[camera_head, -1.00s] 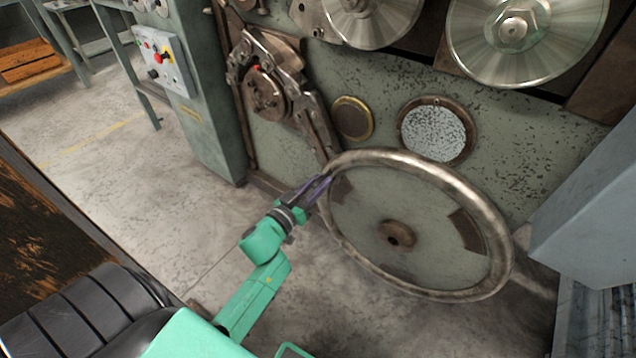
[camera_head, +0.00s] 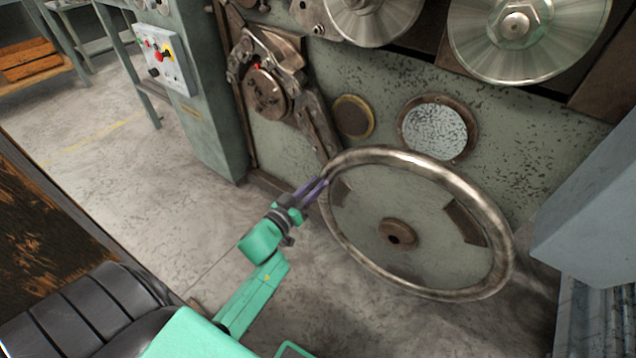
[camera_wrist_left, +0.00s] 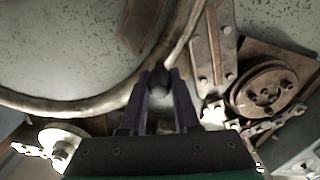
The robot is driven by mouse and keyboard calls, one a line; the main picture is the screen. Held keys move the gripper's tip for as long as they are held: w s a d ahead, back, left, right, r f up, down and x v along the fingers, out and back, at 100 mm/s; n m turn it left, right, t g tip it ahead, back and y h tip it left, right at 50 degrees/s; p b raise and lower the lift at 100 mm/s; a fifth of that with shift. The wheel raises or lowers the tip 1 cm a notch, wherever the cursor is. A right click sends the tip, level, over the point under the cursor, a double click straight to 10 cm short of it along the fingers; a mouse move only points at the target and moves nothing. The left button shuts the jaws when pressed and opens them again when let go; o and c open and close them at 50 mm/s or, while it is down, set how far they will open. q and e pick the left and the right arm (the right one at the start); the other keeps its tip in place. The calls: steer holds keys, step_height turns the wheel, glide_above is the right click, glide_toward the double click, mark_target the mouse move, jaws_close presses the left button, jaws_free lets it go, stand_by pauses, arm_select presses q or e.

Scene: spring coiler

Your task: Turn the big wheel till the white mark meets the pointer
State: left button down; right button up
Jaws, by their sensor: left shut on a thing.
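The big wheel (camera_head: 505,250) stands upright before the green machine, with a worn metal rim, a brown hub (camera_head: 396,233) and brown patches on its disc. My left gripper (camera_head: 324,183) is at the rim's upper left. In the left wrist view, the dark fingers (camera_wrist_left: 160,82) close around a dark rounded piece at the wheel's rim (camera_wrist_left: 60,105); whether it is a handle or part of the rim is unclear. I cannot make out the white mark or the pointer for certain. My right gripper is not in view.
A linkage with a round disc (camera_head: 266,92) and a small red spot is above left of the wheel. Two shiny rollers (camera_head: 513,40) are above. A grey cabinet (camera_head: 590,200) stands close on the right. Open floor (camera_head: 150,190) lies to the left.

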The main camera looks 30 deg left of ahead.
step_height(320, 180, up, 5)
steer(key=b, duration=0.3)
arm_select(q)
step_height(320, 180, down, 23)
steer(key=n+b, duration=0.7)
steer(key=n, duration=0.3)
steer(key=shift+d+r+n, duration=0.2)
steer(key=shift+d+n, duration=0.1)
steer(key=shift+d, duration=0.15)
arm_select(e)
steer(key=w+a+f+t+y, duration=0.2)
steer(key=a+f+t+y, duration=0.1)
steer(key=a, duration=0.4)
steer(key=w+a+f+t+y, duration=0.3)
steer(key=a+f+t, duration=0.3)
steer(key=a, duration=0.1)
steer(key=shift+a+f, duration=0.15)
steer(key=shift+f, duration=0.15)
arm_select(q)
steer(key=shift+s, duration=0.1)
steer(key=c, duration=0.7)
jaws_free()
steer(key=shift+o, duration=0.2)
